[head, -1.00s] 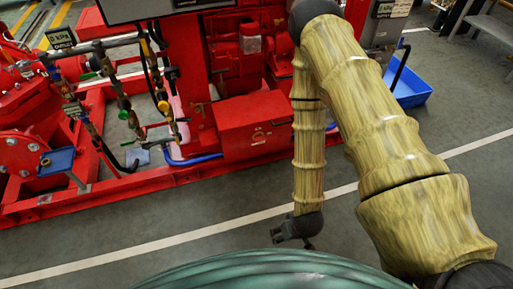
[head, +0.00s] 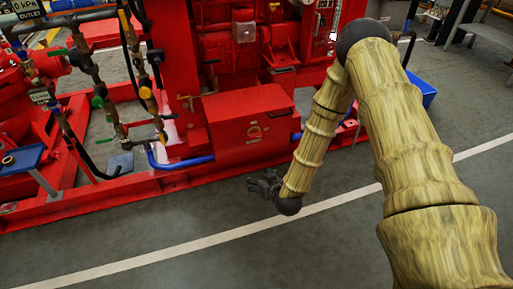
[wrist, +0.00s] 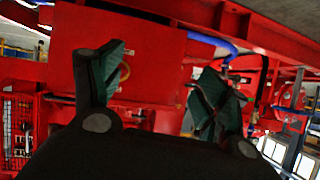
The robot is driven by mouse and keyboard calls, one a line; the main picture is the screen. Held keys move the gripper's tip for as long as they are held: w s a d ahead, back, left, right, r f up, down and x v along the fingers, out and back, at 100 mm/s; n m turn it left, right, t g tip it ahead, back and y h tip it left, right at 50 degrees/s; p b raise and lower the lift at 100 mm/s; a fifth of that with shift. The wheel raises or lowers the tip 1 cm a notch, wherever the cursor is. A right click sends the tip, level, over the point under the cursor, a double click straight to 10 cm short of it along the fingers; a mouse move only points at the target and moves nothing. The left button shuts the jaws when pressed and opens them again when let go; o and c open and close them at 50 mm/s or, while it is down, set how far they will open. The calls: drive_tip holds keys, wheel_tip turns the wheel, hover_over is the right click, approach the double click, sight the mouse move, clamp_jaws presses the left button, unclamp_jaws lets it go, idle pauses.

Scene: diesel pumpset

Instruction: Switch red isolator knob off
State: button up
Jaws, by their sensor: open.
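I cannot make out the red isolator knob for certain in either view. My gripper (head: 262,186) is low in front of the red box (head: 232,122) on the pumpset, apart from it, over the grey floor. In the wrist view my gripper (wrist: 162,68) has two dark fingers spread apart with nothing between them. That ring also shows in the head view (head: 255,131).
The red base frame (head: 130,192) runs along the floor in front. Pipes with valves (head: 112,100) and a small blue plate (head: 20,160) are at the left. A blue tray (head: 425,91) is behind my arm. The floor in front (head: 200,245) is clear.

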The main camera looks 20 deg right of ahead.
sight(256, 136)
drive_tip(key=w+d+t+b, duration=0.2)
drive_tip(key=w+b, duration=0.3)
drive_tip(key=w, duration=0.2)
drive_tip(key=w+d+t+h+b, duration=0.1)
drive_tip(key=w+d+t+b, duration=0.1)
drive_tip(key=w+b, duration=0.3)
drive_tip(key=w+d+t+b, duration=0.1)
drive_tip(key=w+b, duration=0.4)
drive_tip(key=w, duration=0.5)
drive_tip(key=shift+d+f+t+h+b, duration=0.3)
drive_tip(key=shift+d+t+b, duration=0.1)
drive_tip(key=shift+d, duration=0.15)
drive_tip(key=shift+w+r, duration=0.15)
drive_tip(key=shift+w, duration=0.55)
drive_tip(key=c, duration=1)
